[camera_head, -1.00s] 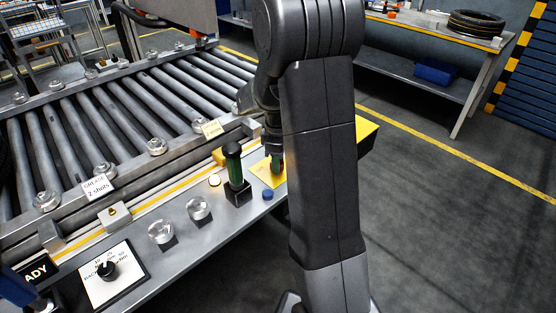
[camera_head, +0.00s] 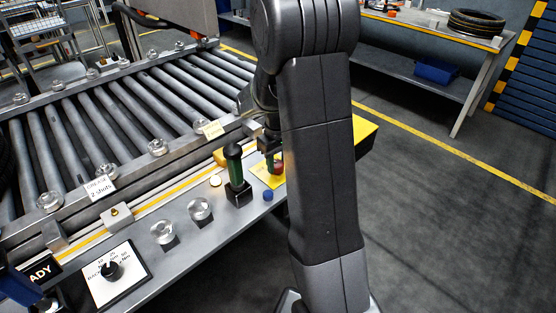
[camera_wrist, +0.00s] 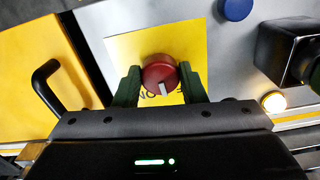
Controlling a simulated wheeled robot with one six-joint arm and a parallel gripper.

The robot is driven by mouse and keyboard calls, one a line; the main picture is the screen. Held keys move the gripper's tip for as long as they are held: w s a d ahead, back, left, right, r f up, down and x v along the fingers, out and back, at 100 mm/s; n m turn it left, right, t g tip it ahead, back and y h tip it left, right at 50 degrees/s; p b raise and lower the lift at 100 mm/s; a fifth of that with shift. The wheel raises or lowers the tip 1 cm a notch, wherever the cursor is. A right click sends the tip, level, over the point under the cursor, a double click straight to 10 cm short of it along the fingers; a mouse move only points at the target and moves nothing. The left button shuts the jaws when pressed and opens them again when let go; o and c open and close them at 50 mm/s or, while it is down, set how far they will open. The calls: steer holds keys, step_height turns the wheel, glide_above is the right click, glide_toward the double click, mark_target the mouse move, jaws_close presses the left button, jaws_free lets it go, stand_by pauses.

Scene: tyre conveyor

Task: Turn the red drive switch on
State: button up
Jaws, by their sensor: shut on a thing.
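The red drive switch (camera_wrist: 160,73) is a round red knob with a white pointer mark, on a yellow plate (camera_wrist: 125,50) in the wrist view. The pointer aims toward the bottom of that view, slightly right; lettering on the plate is partly hidden. My gripper (camera_wrist: 160,85) has its two green fingers on either side of the knob, shut on it. In the head view the switch (camera_head: 279,167) shows as a bit of red beside my fingers, mostly hidden by my arm.
A green-and-black lever (camera_head: 235,168) stands just left of my gripper. A blue button (camera_head: 267,196) and a lit cream button (camera_head: 215,181) are close by. A yellow box with a black handle (camera_wrist: 40,70) is beside the plate. The roller conveyor (camera_head: 130,105) lies behind the panel.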

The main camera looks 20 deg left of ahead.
mark_target(277, 164)
steer(key=m, duration=0.5)
steer(key=shift+m+p, duration=0.3)
steer(key=shift+s+a+m, duration=0.1)
steer(key=shift+m, duration=2)
steer(key=o, duration=1)
step_height(277, 164, up, 14)
steer(key=shift+f+p, duration=0.1)
steer(key=shift+p, duration=0.4)
step_height(277, 164, down, 14)
steer(key=shift+r+b, duration=0.1)
steer(key=shift+b, duration=0.25)
